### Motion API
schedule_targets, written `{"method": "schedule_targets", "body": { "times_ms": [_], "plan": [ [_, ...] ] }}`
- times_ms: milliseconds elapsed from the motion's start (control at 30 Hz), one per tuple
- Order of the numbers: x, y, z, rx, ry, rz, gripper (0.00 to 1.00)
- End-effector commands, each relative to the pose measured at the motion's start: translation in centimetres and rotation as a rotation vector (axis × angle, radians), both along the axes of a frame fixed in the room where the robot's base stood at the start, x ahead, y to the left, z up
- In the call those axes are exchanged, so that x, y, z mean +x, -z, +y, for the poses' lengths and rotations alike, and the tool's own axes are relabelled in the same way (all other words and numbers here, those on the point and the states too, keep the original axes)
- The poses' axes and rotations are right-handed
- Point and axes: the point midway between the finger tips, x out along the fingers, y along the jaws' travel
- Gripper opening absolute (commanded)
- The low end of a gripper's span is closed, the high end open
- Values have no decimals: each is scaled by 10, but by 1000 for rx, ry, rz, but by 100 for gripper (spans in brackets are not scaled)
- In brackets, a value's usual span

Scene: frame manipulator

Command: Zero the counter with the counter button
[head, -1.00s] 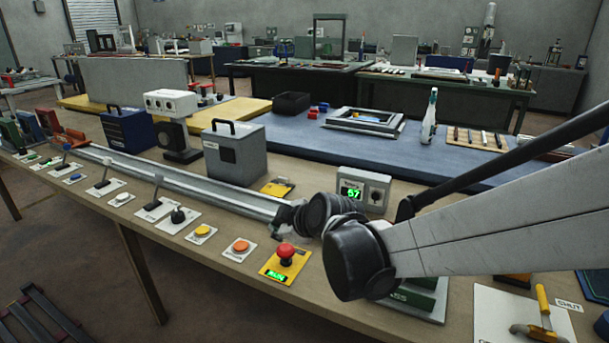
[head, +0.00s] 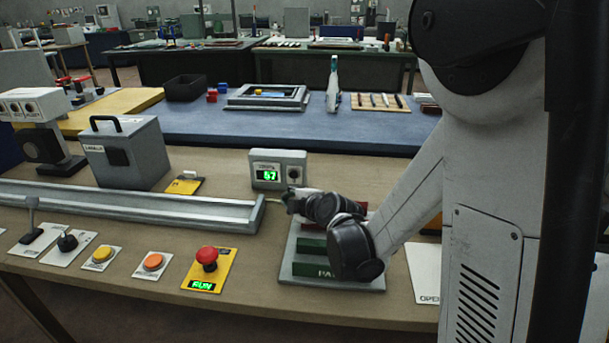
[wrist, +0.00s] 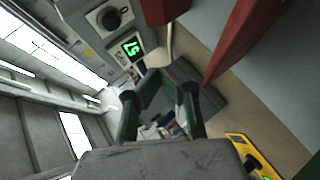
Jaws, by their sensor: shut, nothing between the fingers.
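The counter (head: 278,183) is a small grey box on the wooden bench, with a lit green display (head: 267,175) that appears to read 57. A round dark counter button (head: 295,173) is on its face, right of the display. The wrist view shows the display (wrist: 131,47) and button (wrist: 110,18) tilted at upper left. My gripper (head: 290,201) is just in front of the counter and below its button, apart from it as far as I can tell.
A stand with green and red blocks (head: 315,268) is under my arm. A metal rail (head: 130,206) runs left of the counter. A red mushroom button on a yellow plate (head: 208,265) and an orange button (head: 153,262) are at the front edge.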

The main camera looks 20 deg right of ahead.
Motion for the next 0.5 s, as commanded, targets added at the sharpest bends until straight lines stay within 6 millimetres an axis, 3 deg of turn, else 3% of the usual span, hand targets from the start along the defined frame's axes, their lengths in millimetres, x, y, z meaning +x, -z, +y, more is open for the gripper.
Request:
{"method": "schedule_targets", "body": {
  "times_ms": [333, 500],
  "plan": [
    [2, 0, -1, 1, 0, 0, 0],
    [13, -1, -6, 1, 2, 1, 0]
  ]
}}
